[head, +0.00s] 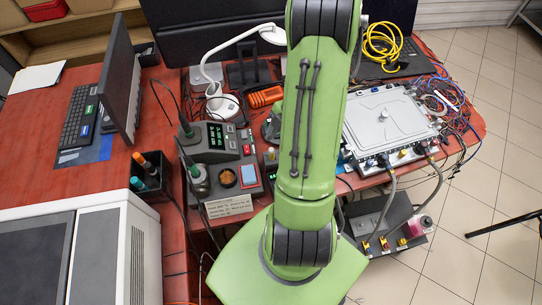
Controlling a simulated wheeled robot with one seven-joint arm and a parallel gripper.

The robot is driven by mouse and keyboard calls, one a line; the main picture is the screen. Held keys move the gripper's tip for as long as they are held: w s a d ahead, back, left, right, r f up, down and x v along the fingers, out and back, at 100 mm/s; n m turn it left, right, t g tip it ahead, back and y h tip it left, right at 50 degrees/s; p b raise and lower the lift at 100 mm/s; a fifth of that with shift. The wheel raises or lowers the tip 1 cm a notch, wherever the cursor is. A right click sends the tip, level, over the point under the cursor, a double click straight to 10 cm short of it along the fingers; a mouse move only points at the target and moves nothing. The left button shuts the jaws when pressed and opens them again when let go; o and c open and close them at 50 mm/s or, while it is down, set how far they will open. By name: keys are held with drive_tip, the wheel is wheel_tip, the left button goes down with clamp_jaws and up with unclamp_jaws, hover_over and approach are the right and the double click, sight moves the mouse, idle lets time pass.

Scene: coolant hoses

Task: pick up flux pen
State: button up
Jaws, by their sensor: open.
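I cannot pick out the flux pen for certain in the head view. Pen-like things with orange and teal ends (140,161) stand in a black holder (152,190) on the left part of the red bench. A thin white stick-like thing (447,99) lies among the coloured wires at the right; it is too small to name. My green arm fills the middle of the view and hides part of the bench. My gripper does not show.
A soldering station (218,145) stands left of my arm. A silver box (389,118) with hoses sits at the right, near yellow coiled cable (381,42). A monitor (120,82) and keyboard (80,118) stand at the left. Tiled floor (500,180) is open at the right.

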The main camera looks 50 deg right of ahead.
sight(272, 151)
drive_tip(key=b+x, duration=0.1)
drive_tip(key=x, duration=0.4)
drive_tip(key=shift+f, duration=0.1)
clamp_jaws()
